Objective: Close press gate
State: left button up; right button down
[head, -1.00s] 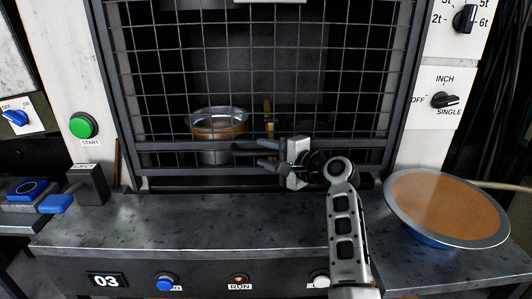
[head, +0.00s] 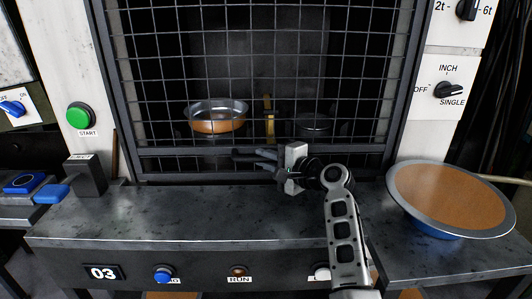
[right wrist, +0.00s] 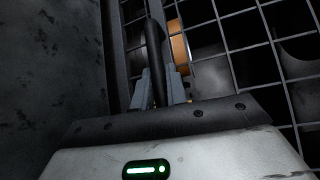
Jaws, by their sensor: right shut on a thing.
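The press gate (head: 350,75) is a dark-framed wire mesh across the press opening. Its lower rail (head: 200,178) sits low, close to the back edge of the bench; I cannot tell whether a gap is left. My right gripper (head: 250,157) is at the gate's lower part, its fingers pointing left. In the right wrist view the gripper (right wrist: 160,92) is shut on a dark upright bar, the gate handle (right wrist: 154,50), beside the mesh. My left gripper is not in view.
Behind the mesh stand a copper-coloured pan (head: 215,125) and a brass upright (head: 269,120). A wide dish with a brown disc (head: 450,197) sits on the bench at right. A green START button (head: 81,115) is at left. The bench (head: 180,212) is otherwise mostly clear.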

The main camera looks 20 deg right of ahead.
jog(key=c, duration=1.5)
grip_release()
jog(key=shift+f, duration=0.5)
jog(key=shift+o, duration=0.5)
jog(key=shift+r, duration=0.15)
jog(key=shift+s, duration=0.1)
jog(key=v, duration=1.5)
jog(key=shift+s+d, duration=0.25)
jog(key=shift+s, duration=0.1)
